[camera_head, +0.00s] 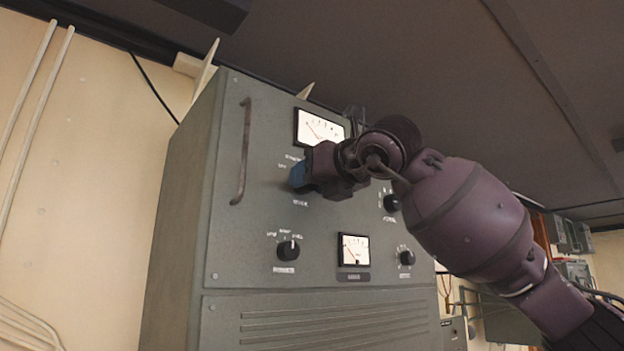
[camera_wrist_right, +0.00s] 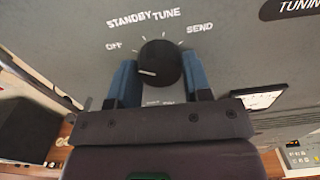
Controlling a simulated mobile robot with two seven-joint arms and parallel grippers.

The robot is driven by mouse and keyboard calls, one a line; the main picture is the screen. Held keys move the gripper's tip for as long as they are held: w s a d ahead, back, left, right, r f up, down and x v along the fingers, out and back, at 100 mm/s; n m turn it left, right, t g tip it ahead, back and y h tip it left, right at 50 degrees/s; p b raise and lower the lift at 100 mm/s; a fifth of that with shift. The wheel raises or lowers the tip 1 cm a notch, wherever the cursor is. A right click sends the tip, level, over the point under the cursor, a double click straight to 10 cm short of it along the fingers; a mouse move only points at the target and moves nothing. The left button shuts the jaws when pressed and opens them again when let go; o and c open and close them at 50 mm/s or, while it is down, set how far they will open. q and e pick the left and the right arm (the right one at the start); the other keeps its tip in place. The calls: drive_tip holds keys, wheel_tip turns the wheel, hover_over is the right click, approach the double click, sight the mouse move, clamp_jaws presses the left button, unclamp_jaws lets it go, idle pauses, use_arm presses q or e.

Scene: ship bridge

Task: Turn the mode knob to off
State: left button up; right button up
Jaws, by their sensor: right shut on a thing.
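The mode knob (camera_wrist_right: 160,65) is a round black knob on the grey panel, under an arc of labels reading OFF, STANDBY, TUNE and SEND. Its white pointer line is on its left side, pointing left and lying a little below the OFF label. In the right wrist view the blue fingers of my right gripper (camera_wrist_right: 160,80) are on either side of the knob, shut on it. In the head view my right gripper (camera_head: 299,175) is at the upper part of the cabinet front and hides the knob. My left gripper is not in view.
The grey cabinet (camera_head: 225,270) has a vertical handle (camera_head: 243,152) left of the gripper. Other knobs sit below (camera_head: 288,250) and to the right (camera_head: 391,203). Dial meters are above (camera_head: 320,127) and below (camera_head: 355,250).

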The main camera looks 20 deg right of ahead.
drive_tip(key=shift+n, duration=0.3)
drive_tip(key=o, duration=0.9)
drive_tip(key=shift+o, duration=0.2)
drive_tip(key=b+v, duration=0.1)
drive_tip(key=v, duration=0.9)
drive_tip(key=shift+s+b, duration=0.3)
drive_tip(key=shift+s, duration=0.1)
drive_tip(key=shift+d, duration=0.15)
